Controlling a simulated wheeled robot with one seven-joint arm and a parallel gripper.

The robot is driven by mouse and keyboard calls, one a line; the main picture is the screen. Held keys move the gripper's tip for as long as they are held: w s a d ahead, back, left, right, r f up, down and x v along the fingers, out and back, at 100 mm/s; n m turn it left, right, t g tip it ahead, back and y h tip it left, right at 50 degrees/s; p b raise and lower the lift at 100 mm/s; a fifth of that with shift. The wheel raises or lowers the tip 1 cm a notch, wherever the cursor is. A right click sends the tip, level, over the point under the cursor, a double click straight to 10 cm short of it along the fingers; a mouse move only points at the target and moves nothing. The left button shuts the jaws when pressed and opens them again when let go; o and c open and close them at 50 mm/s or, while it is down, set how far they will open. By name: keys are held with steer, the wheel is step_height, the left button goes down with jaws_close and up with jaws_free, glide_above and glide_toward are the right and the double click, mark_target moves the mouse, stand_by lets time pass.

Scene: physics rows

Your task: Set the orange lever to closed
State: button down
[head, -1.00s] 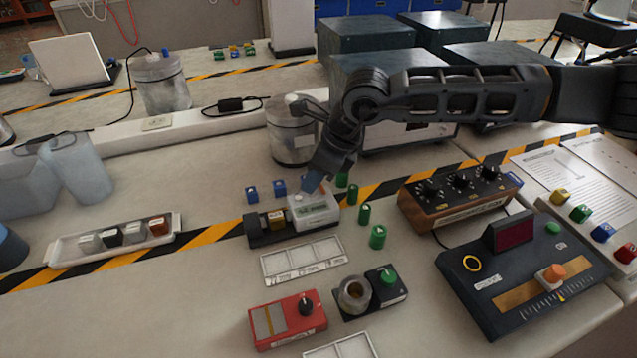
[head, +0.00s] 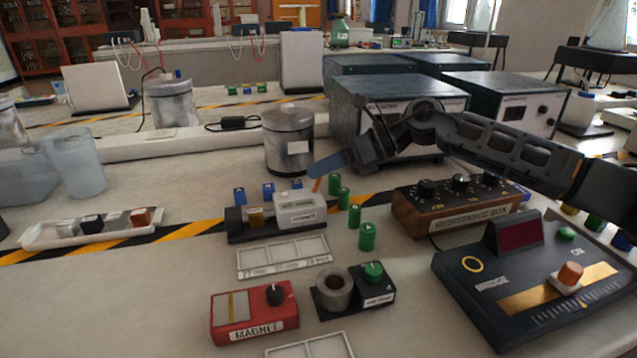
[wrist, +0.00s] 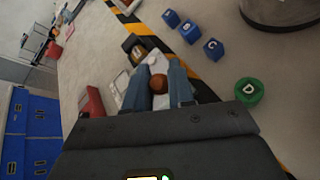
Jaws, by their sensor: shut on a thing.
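The orange lever (head: 317,185) stands up, leaning slightly, at the right end of a small white box (head: 295,207). My gripper (head: 316,172) reaches in from the right, and its blue fingers are at the lever's top. In the wrist view, the lever's round orange-brown end (wrist: 158,84) sits between the two blue fingers (wrist: 158,79), which are shut on it. The white box shows partly behind it. The fingers hide part of the lever, and the lettering on the box is too small to read.
The white box adjoins a dark holder with a yellow block (head: 256,217). Green cylinders (head: 342,199) stand close on the right, blue blocks (head: 268,191) behind. A metal canister (head: 289,140) stands farther back. A console with an orange slider knob (head: 571,272) is at right.

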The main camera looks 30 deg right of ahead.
steer(key=shift+s+d+f+y+b, duration=0.1)
steer(key=shift+d+f+y+b, duration=0.15)
steer(key=shift+b, duration=0.25)
steer(key=shift+r, duration=0.1)
steer(key=c, duration=1)
jaws_free()
steer(key=v, duration=0.7)
steer(key=shift+s+d, duration=0.25)
steer(key=shift+d, duration=0.05)
